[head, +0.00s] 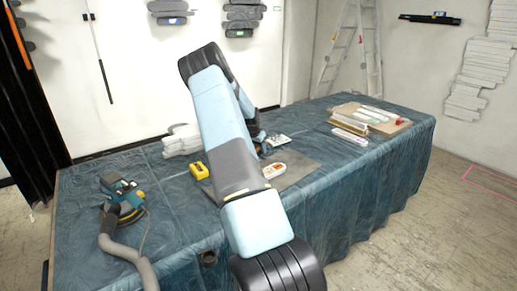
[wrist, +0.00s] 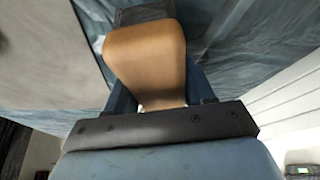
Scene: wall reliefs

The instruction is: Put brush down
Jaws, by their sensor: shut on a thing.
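The brush (wrist: 146,55) fills the upper middle of the wrist view, with a smooth tan, wood-coloured handle. A dark grey block shows at its far end, probably the brush head. My gripper (wrist: 160,92) is shut on the handle; parts of its blue fingers show on either side. In the head view my arm reaches over the table, and my gripper is mostly hidden behind it. The brush cannot be made out there. The table (head: 340,205) has a blue plastic cover. I cannot tell whether the brush touches it.
A grey mat (head: 302,168) with a white tool (head: 274,170) lies mid-table. A yellow block (head: 199,171) and a white stack (head: 181,141) are left of my arm. A sander (head: 122,195) with its hose (head: 128,258) is further left. A loaded board (head: 388,128) lies right. The right front cover is clear.

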